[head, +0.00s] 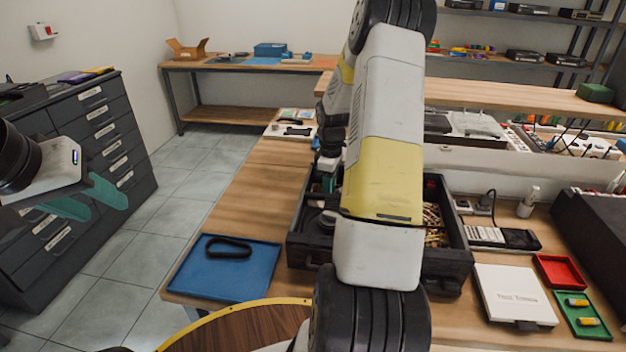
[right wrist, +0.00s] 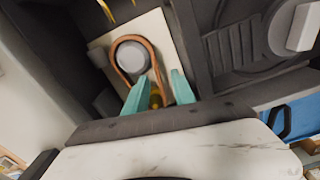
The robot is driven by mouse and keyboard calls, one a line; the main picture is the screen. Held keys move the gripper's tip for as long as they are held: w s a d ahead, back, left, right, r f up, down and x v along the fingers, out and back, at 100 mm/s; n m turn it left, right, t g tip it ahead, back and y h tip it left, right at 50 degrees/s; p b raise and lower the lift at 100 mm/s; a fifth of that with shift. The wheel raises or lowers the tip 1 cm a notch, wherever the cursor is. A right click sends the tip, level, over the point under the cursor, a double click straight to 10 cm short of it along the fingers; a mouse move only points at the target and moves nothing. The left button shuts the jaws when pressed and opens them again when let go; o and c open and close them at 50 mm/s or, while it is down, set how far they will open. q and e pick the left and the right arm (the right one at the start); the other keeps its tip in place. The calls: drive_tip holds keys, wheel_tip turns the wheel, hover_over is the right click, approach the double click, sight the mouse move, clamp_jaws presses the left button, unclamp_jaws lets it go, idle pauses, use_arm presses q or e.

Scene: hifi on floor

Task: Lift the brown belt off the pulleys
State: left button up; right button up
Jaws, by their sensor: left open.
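The brown belt (right wrist: 150,53) loops around a pale round pulley (right wrist: 131,57) in the right wrist view. Its strands run down toward a small brass-coloured part (right wrist: 155,97), probably the other pulley. My right gripper (right wrist: 159,88) is open there, its teal fingers apart on either side of the brass part and the belt's lower end. Whether a finger touches the belt cannot be told. In the head view my right arm hides the belt, the pulleys and most of the dark hifi case (head: 300,237). My left gripper (head: 97,203) is open and empty, away from the bench.
A blue tray (head: 200,278) with a black belt (head: 229,247) lies left of the case. Right of it are a meter (head: 520,238), a white box (head: 515,295), a red tray (head: 559,271) and a green tray (head: 583,316). A drawer cabinet (head: 95,130) stands at left.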

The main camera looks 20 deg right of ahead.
clamp_jaws()
idle(0.3)
